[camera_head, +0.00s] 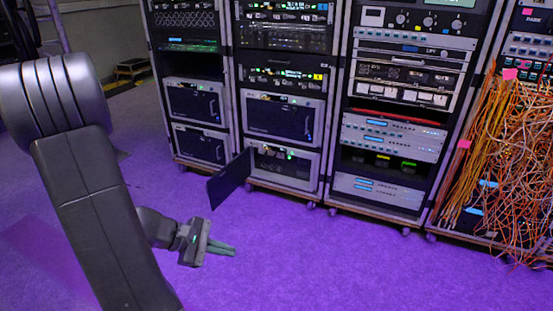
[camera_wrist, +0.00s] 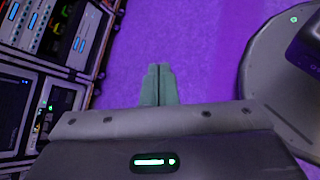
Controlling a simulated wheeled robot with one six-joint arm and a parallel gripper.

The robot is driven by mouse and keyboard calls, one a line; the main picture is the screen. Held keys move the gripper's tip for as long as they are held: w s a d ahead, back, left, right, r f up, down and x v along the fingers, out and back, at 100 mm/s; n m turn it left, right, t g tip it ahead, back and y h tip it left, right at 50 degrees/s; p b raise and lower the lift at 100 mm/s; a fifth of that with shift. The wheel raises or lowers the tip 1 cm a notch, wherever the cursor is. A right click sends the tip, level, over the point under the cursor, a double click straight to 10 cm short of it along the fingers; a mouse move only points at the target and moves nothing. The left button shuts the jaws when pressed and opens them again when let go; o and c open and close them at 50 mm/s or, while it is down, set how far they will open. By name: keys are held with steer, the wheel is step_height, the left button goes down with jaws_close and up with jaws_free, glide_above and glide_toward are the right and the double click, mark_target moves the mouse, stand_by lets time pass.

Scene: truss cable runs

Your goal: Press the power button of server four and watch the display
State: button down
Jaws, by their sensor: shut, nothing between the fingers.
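Several dark-fronted server units stand in the two left racks; I cannot read which is server four. The lower unit (camera_head: 285,168) of the second rack has its front door (camera_head: 229,180) swung open to the left, and small green and white lights show on its exposed front. I cannot make out a power button or a readable display there. My gripper (camera_head: 234,249) is shut and empty, with its two greenish fingers together. It is over the purple floor, in front of and below the open door, apart from the racks. In the wrist view, the fingers (camera_wrist: 158,70) point over bare floor.
The third rack (camera_head: 393,130) holds meters and patch units. Tangled orange cables (camera_head: 500,165) hang over the right rack to the floor. The racks stand on castors. The purple floor (camera_head: 350,265) in front is clear. A small step stool (camera_head: 132,68) stands at back left.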

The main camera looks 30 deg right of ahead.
steer(key=w+f+n+t+h+b, duration=0.1)
steer(key=w+f+n+t+h, duration=0.2)
steer(key=w+f+n, duration=0.3)
steer(key=w+a+f+n+t, duration=0.3)
steer(key=a+f, duration=0.1)
steer(key=f, duration=0.4)
steer(key=w+a+f+n+t+y+b, duration=0.1)
steer(key=w+a+f+n+t, duration=0.2)
steer(key=f, duration=0.5)
steer(key=w+a+f+n+t+b, duration=0.1)
steer(key=a+f+n+t, duration=0.3)
steer(key=f, duration=0.4)
steer(key=shift+w+a+f+n+y, duration=0.2)
steer(key=shift+w+a+n+y, duration=0.15)
steer(key=shift+w+n, duration=0.45)
steer(key=shift+w+d, duration=0.1)
